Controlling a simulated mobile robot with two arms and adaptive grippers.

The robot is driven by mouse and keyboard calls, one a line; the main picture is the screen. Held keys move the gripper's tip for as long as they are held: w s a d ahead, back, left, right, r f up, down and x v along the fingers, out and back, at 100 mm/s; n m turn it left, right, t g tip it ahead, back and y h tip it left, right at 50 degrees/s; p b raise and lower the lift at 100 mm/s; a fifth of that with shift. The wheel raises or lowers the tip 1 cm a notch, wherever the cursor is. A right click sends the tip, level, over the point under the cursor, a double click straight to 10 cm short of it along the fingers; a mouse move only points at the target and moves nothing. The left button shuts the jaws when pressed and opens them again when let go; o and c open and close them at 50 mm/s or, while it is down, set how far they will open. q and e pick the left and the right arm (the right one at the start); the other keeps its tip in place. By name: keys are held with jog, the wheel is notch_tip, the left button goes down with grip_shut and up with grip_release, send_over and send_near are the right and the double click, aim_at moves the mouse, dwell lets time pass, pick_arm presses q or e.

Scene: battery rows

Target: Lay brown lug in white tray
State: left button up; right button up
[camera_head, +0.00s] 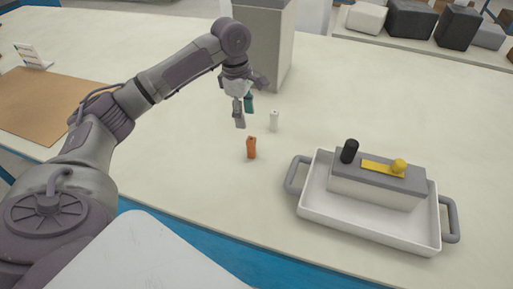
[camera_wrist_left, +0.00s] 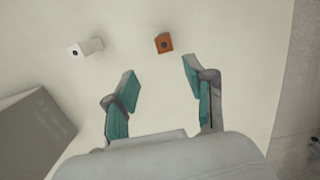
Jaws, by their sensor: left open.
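The brown lug (camera_head: 251,148), a small orange-brown upright piece, stands on the pale table. It also shows in the left wrist view (camera_wrist_left: 164,42), just beyond my fingertips and roughly centred between them. My left gripper (camera_head: 248,105) is open and empty, pointing down above the table behind the lug; its fingers with teal pads show in the wrist view (camera_wrist_left: 162,70). The white tray (camera_head: 325,218) with grey handles stands at the right. A grey-topped block (camera_head: 375,192) takes up its rear part; the front strip of the tray floor is bare. My right gripper is out of view.
A small white piece (camera_head: 274,121) stands close behind the lug. A black cylinder (camera_head: 349,151) and a yellow bar with a knob (camera_head: 383,168) are on the block. A tall grey box (camera_head: 262,45) stands behind the gripper. A brown board (camera_head: 40,100) lies at left.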

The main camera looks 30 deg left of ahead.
aim_at(252, 149)
pick_arm(q)
jog(key=f, duration=0.4)
jog(key=d+f, duration=0.1)
jog(key=f, duration=0.2)
jog(key=shift+f, duration=0.1)
jog(key=f, duration=0.1)
jog(key=d+f, duration=0.1)
jog(key=f, duration=0.2)
jog(key=shift+s+d+f, duration=0.2)
jog(key=shift+s+f, duration=0.05)
jog(key=shift+f, duration=0.45)
grip_shut()
